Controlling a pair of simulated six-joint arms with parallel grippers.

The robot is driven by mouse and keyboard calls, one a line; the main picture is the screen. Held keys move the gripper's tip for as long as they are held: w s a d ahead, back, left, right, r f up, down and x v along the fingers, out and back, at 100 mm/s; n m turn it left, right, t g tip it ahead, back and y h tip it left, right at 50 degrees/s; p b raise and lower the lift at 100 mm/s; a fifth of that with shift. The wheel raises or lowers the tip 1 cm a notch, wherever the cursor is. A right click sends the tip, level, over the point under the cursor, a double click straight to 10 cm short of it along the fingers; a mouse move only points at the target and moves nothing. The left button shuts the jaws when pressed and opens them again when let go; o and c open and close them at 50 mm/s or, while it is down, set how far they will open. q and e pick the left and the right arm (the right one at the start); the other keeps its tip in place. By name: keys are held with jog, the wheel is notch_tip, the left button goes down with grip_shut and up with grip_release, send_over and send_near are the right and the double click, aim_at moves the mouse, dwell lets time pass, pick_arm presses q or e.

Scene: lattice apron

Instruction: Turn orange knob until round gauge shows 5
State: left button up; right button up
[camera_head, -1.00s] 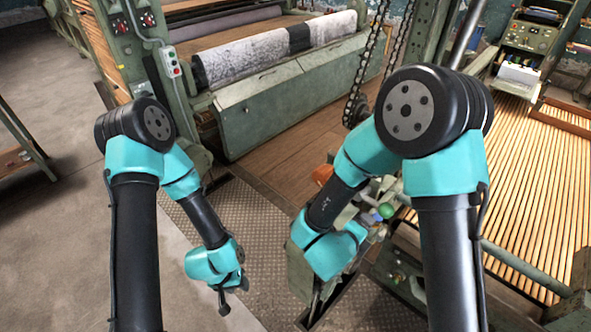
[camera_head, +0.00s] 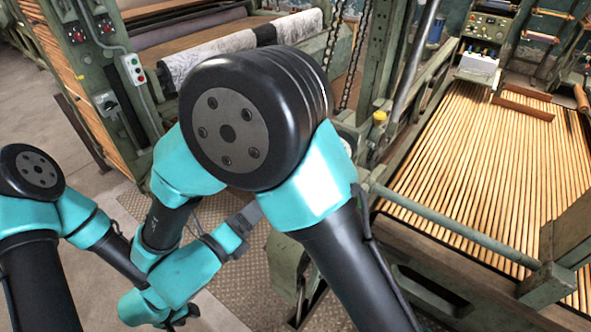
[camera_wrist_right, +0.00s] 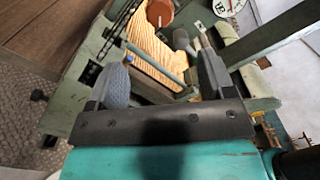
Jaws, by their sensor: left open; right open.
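The orange knob (camera_wrist_right: 159,12) is at the top of the right wrist view, on a green panel and ahead of my right gripper (camera_wrist_right: 161,60). The gripper's fingers are apart, nothing is between them, and they do not touch the knob. The round gauge (camera_wrist_right: 228,5) is to the right of the knob, white-faced and cut off by the top edge; its reading cannot be made out. In the head view neither knob nor gauge shows. My right gripper (camera_head: 246,216) points right there, partly hidden by my arm. My left gripper (camera_head: 188,316) is low, at the bottom edge, empty.
A green machine frame (camera_head: 290,265) stands just right of my right gripper. A slatted wooden bed (camera_head: 480,170) and a green rail (camera_head: 450,230) lie further right. A switch box (camera_head: 133,70) is on a machine post at left. Metal-plate floor lies below.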

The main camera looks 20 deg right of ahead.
jog(key=x, duration=1.7)
jog(key=shift+w, duration=0.15)
jog(key=shift+c, duration=0.3)
jog(key=c, duration=0.9)
